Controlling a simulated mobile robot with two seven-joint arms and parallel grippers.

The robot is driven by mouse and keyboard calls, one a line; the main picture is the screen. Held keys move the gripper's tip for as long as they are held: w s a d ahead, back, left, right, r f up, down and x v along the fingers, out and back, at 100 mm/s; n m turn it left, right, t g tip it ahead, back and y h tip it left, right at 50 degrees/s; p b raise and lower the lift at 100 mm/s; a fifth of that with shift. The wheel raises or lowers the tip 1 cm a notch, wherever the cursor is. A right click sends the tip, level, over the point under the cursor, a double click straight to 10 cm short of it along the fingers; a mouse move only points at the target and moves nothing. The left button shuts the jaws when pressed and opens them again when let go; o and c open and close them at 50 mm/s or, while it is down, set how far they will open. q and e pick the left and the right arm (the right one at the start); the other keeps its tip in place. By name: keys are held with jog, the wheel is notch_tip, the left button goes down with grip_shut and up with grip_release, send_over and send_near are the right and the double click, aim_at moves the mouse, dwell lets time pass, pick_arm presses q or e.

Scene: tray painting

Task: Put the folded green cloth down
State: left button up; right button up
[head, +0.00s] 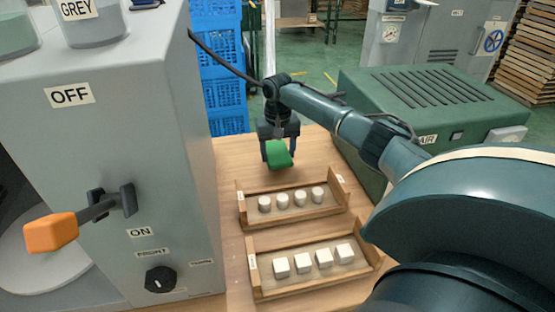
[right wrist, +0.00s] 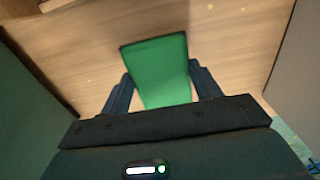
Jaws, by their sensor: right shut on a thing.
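The folded green cloth (head: 279,154) is between the fingers of my right gripper (head: 278,146), at the far part of the wooden table (head: 232,215). In the right wrist view the cloth (right wrist: 160,68) sticks out past the fingertips of the right gripper (right wrist: 162,85), which is shut on it. Bare wood shows around the cloth in that view. I cannot tell whether the cloth touches the table. My left gripper is not in view.
Two wooden trays stand nearer on the table: one with white cylinders (head: 282,200), one with white cubes (head: 324,260). A grey machine (head: 150,90) with an orange-handled lever (head: 52,233) rises at left. A green box (head: 430,90) stands at right.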

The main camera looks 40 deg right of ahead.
aim_at(278, 154)
jog(key=shift+f, duration=1.45)
jog(key=shift+f, duration=0.15)
jog(key=o, duration=1)
notch_tip(278, 154, up, 12)
jog(key=shift+r+p, duration=0.2)
jog(key=shift+p, duration=0.1)
